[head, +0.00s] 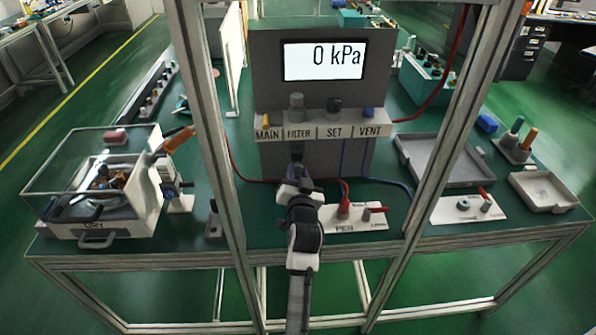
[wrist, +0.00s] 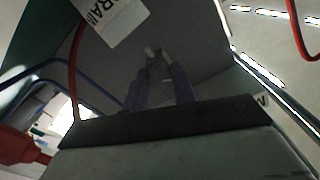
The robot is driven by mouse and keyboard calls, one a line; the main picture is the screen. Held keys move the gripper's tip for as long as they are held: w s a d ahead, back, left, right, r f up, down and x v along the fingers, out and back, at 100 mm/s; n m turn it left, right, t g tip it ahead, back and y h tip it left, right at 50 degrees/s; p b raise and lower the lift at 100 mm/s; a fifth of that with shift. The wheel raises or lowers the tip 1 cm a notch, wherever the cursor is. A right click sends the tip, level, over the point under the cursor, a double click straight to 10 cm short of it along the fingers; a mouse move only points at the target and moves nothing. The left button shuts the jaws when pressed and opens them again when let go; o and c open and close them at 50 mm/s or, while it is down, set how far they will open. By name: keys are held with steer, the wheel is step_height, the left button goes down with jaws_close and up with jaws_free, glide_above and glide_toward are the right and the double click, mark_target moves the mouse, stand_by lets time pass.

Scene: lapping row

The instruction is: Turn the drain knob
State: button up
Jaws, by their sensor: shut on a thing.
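The grey panel unit (head: 265,85) has a display reading 0 kPa and a shelf labelled MAIN, FILTER, SET and VENT. My gripper (head: 297,167) reaches up to just under the FILTER part of the shelf. In the wrist view its two fingers (wrist: 158,58) point up and close together at a small dark piece, the drain knob (wrist: 157,68), mostly hidden between them. A white label (wrist: 112,20) ending in "RAIN" is beside it. The gripper is shut on the knob. The knob's angle cannot be told.
A metal frame post (head: 215,140) stands left of my arm, and another post (head: 440,130) to the right. A red hose (head: 238,172) and a blue hose (head: 395,185) run close by.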

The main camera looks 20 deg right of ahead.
steer(key=shift+m+p, duration=0.5)
steer(key=shift+m, duration=0.8)
steer(key=o, duration=1)
steer(key=shift+s+a, duration=0.1)
steer(key=shift+s, duration=0.05)
